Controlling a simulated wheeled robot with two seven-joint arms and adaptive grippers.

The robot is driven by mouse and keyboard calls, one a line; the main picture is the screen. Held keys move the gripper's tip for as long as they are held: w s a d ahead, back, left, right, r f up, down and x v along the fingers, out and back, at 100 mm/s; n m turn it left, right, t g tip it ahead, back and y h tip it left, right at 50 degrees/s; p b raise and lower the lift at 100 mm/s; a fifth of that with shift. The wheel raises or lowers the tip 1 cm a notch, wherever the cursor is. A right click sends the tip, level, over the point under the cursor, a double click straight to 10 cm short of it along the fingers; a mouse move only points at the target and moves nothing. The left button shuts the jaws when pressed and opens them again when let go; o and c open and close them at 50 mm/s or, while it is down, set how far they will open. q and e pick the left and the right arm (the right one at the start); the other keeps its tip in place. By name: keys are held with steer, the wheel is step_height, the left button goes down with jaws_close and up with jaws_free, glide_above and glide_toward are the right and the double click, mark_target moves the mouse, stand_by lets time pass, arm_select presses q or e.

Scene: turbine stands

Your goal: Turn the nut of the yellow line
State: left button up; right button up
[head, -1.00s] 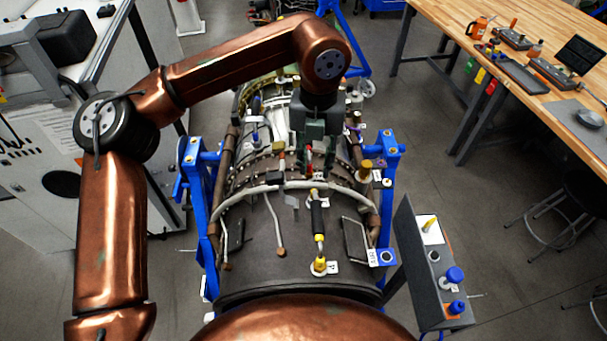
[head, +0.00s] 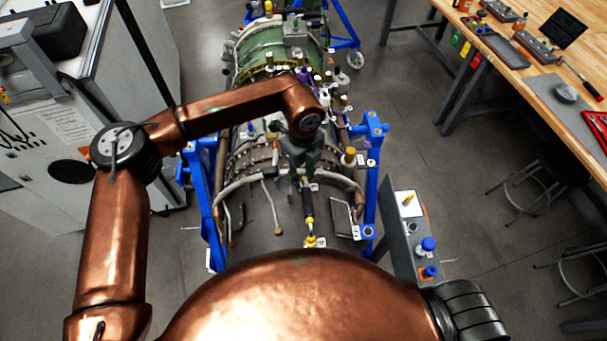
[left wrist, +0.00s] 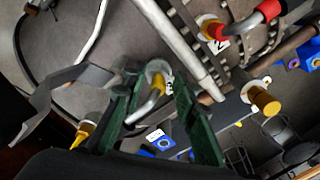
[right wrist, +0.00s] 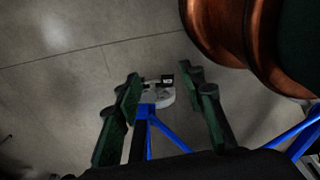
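The yellow line (head: 308,207) has a black sleeve and yellow ends and runs along the top of the dark engine casing. Its near yellow fitting (head: 311,242) shows in the head view; its far end is hidden by my left gripper (head: 303,176). In the left wrist view, my left gripper (left wrist: 157,80) is open, with a green finger on each side of a yellow nut (left wrist: 157,86) at a round grey fitting. I cannot tell whether the fingers touch it. My right gripper (right wrist: 160,77) is open and empty above the floor.
A red-capped line (left wrist: 216,31) and a yellow-capped fitting (left wrist: 264,101) lie close to the left gripper. Blue stand posts (head: 371,160) flank the engine. A grey tray (head: 411,225) with blue caps stands at right. A wooden workbench (head: 515,75) is farther right.

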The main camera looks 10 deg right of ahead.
arm_select(q)
steer(key=shift+f, duration=0.95)
jaws_close()
steer(key=shift+d, duration=0.1)
arm_select(e)
steer(key=shift+w+r, duration=0.45)
steer(key=shift+w, duration=0.2)
